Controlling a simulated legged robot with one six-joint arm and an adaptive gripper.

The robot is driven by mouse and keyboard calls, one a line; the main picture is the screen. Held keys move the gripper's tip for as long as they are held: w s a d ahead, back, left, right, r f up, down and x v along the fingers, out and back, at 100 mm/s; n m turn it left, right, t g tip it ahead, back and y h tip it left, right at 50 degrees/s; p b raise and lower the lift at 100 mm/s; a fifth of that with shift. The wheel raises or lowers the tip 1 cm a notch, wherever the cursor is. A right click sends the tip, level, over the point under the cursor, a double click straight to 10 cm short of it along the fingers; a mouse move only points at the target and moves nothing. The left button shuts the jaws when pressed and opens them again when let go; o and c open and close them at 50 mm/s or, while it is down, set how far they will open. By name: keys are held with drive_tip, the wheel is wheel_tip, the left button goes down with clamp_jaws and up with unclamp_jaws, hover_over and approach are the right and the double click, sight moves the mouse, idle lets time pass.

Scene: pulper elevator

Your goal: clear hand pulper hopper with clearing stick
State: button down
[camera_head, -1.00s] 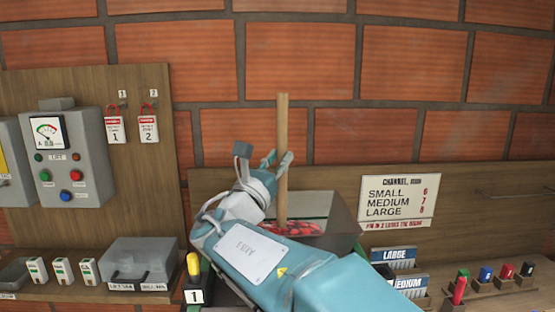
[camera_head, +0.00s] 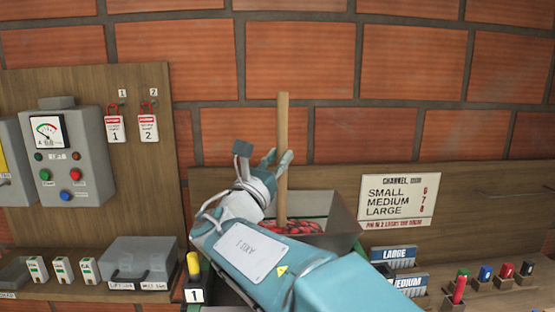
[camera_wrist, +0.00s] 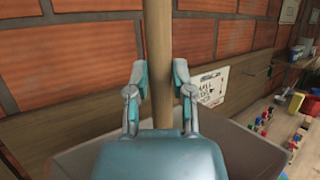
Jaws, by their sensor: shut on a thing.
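The clearing stick (camera_head: 283,140) is a plain wooden rod standing nearly upright, with its lower end down among red cherries (camera_head: 290,227) in the grey hopper (camera_head: 343,222). My gripper (camera_head: 277,160) is shut on the stick at about its middle, above the hopper. In the wrist view the stick (camera_wrist: 158,50) runs between the two fingers (camera_wrist: 162,80), and the hopper rim (camera_wrist: 245,145) shows below. The stick's lower tip is hidden. My arm covers the front of the hopper and most of the pulper body.
A yellow handle (camera_head: 193,264) stands left of my arm, by a "1" label. A control box (camera_head: 70,160) and two tags hang at left. A grey case (camera_head: 143,262) sits on the left ledge. Size signs (camera_head: 393,254) and coloured pegs (camera_head: 486,273) are at right.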

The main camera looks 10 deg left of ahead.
wheel_tip(320, 180, up, 15)
drive_tip(key=shift+f, duration=0.2)
idle(1.8)
drive_tip(key=s+d, duration=0.6)
drive_tip(key=s, duration=0.6)
drive_tip(key=shift+s, duration=0.4)
idle(0.4)
drive_tip(key=s+d, duration=0.6)
drive_tip(key=s, duration=0.6)
drive_tip(key=shift+s+d, duration=0.15)
drive_tip(key=shift+s, duration=0.15)
drive_tip(key=shift+s, duration=0.1)
